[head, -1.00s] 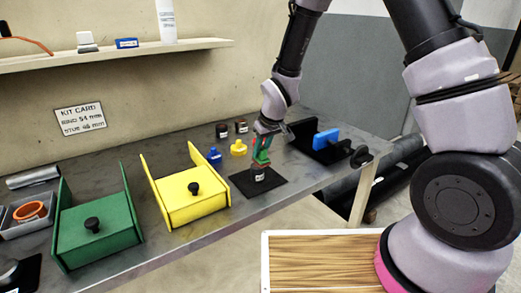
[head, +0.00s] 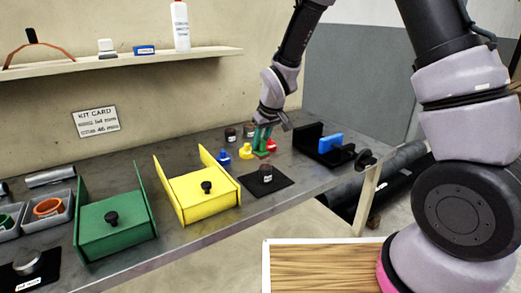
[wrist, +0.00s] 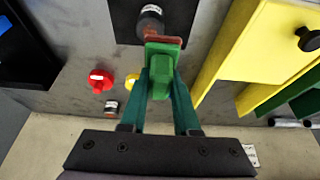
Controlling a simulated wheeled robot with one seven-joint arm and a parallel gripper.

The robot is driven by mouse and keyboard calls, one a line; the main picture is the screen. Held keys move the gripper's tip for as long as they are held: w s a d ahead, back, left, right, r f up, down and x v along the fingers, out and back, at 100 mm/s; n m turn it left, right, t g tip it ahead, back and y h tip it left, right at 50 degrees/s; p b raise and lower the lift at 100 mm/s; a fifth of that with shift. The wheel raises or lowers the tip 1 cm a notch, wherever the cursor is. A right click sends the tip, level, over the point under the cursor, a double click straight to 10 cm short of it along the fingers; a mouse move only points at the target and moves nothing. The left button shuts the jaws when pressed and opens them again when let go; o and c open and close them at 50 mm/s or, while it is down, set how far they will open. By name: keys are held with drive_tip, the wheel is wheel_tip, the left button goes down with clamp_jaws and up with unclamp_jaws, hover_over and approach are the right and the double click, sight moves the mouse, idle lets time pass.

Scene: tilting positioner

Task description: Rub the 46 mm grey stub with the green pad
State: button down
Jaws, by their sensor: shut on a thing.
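My gripper (head: 262,138) is shut on the green pad (head: 262,154), which has a reddish-brown face. In the wrist view my gripper (wrist: 161,90) has the green pad (wrist: 163,66) between its fingers. A short dark grey stub (head: 266,174) with a white label stands upright on a black mat (head: 285,181); its label is too small to read. The stub also shows in the wrist view (wrist: 150,24), partly covered by the pad's edge. In the head view the pad is behind the stub, apart from it.
Red (head: 271,145), yellow (head: 245,152) and blue (head: 224,157) knobbed pieces stand behind the mat, the red one close by my gripper. A yellow bin (head: 190,212) is left; a black fixture with a blue block (head: 331,142) is right.

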drive_tip(key=shift+r, duration=1.4)
